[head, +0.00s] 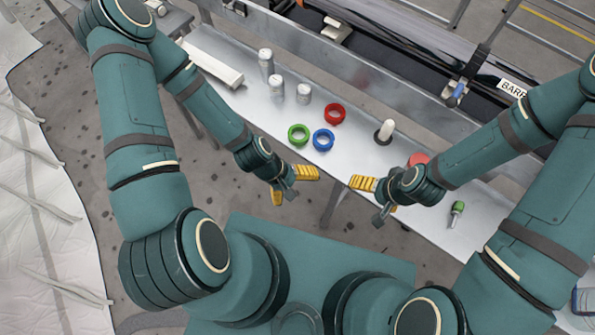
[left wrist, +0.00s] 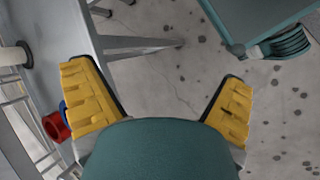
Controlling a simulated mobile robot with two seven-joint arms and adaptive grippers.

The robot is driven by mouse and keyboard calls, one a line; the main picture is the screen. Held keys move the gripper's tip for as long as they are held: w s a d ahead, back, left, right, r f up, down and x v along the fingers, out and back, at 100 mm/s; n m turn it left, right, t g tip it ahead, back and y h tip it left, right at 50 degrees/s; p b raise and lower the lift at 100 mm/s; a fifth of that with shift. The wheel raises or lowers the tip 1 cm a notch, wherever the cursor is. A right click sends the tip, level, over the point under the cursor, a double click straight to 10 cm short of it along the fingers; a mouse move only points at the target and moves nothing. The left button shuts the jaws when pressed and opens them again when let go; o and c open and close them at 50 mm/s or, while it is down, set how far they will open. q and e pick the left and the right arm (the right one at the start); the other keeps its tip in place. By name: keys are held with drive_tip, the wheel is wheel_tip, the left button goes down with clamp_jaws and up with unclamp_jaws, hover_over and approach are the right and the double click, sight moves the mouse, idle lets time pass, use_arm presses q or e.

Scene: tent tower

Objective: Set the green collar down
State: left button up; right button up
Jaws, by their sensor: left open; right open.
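The green collar (head: 299,134) lies on the metal bench, touching or very close to the blue collar (head: 323,139). The red collar (head: 335,113) lies just behind them. In the left wrist view the red collar (left wrist: 56,127) shows at the left edge, with a bit of the blue collar (left wrist: 63,106) beside my finger. My left gripper (head: 292,186) is open and empty, off the bench's front edge, below the green collar in the picture. Its yellow fingers spread wide in the left wrist view (left wrist: 155,102). My right gripper (head: 371,196) is open and empty near the bench's front edge.
The metal bench (head: 262,112) runs diagonally. Several white-topped cylinders (head: 304,93) stand behind the collars. A white peg on a dark base (head: 385,132), a red disc (head: 418,159) and a green-topped item (head: 457,209) are to the right. A white long block (head: 213,65) lies far left.

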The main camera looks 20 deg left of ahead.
use_arm(q)
drive_tip(key=r+m, duration=0.1)
drive_tip(key=m, duration=0.1)
drive_tip(key=w+r+m+y, duration=0.1)
drive_tip(key=m, duration=0.1)
drive_tip(key=w+r+m+t+y, duration=0.1)
drive_tip(key=m, duration=0.1)
drive_tip(key=shift+w+a+r, duration=0.25)
drive_tip(key=shift+a, duration=0.05)
